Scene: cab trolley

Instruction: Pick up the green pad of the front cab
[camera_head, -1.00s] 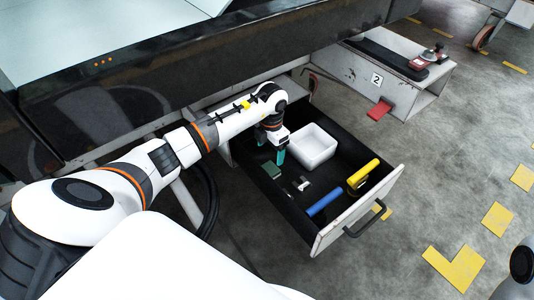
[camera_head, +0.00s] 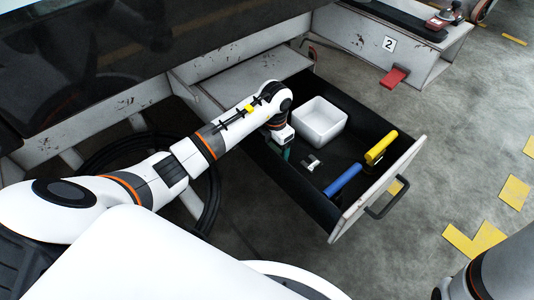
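The open drawer (camera_head: 325,205) has a black inside and a pale front panel. My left gripper (camera_head: 286,154) points down into its left part, near the near-left wall.
The drawer holds a white bin (camera_head: 320,122), a small metal part (camera_head: 312,163), a blue cylinder (camera_head: 343,180) and a yellow tool (camera_head: 381,148). A dark handle (camera_head: 388,200) sticks out from its front. A bench marked 2 (camera_head: 389,44) stands behind, with a red pedal (camera_head: 394,77).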

